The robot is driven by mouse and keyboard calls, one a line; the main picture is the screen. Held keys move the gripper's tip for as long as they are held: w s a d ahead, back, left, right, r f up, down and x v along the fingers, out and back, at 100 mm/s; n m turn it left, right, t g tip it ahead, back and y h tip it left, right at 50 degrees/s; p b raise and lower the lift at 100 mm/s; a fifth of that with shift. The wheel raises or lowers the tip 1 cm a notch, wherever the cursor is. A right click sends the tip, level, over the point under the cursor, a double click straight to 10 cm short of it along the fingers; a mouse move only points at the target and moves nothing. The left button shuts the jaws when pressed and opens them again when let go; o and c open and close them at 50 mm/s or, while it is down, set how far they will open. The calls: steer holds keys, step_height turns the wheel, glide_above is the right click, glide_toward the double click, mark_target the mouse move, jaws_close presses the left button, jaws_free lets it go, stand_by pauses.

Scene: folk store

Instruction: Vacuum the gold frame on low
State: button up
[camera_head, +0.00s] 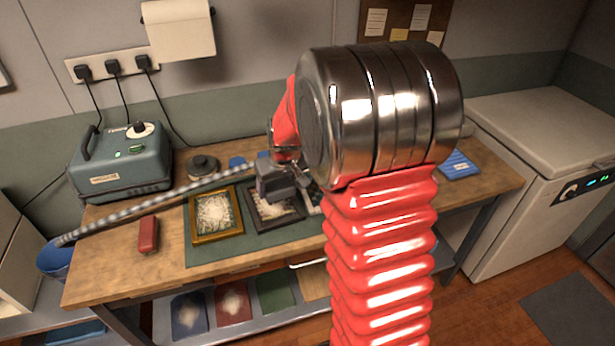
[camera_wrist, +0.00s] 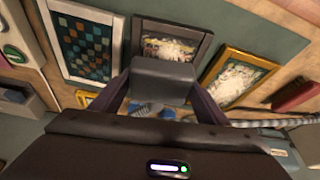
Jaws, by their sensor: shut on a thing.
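The gold frame (camera_head: 215,213) lies on a green mat with pale fluffy dust inside; it also shows right of my gripper in the wrist view (camera_wrist: 238,78). My gripper (camera_head: 275,185) is shut on a dark grey block (camera_wrist: 163,80) that looks like the vacuum nozzle. It is over the dark frame, right of the gold one. A striped grey hose (camera_head: 160,205) runs up to the gripper; its join to the block is hidden. The teal vacuum unit (camera_head: 120,165) stands at the bench's left with a green light and a dial, setting unreadable.
The dark frame (camera_wrist: 172,45) also holds pale dust. A frame with teal squares (camera_wrist: 85,45) lies beyond it, partly hidden by my arm in the head view. A red block (camera_head: 148,235) lies left of the mat. A blue bucket (camera_head: 55,258) stands at the bench's left end.

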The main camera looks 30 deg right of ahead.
steer(key=shift+n+y, duration=0.3)
steer(key=shift+n, duration=0.4)
steer(key=a, duration=1)
steer(key=a+f, duration=0.1)
steer(key=a, duration=0.3)
steer(key=shift+s+a, duration=0.15)
steer(key=shift+a, duration=0.25)
steer(key=shift+d, duration=0.1)
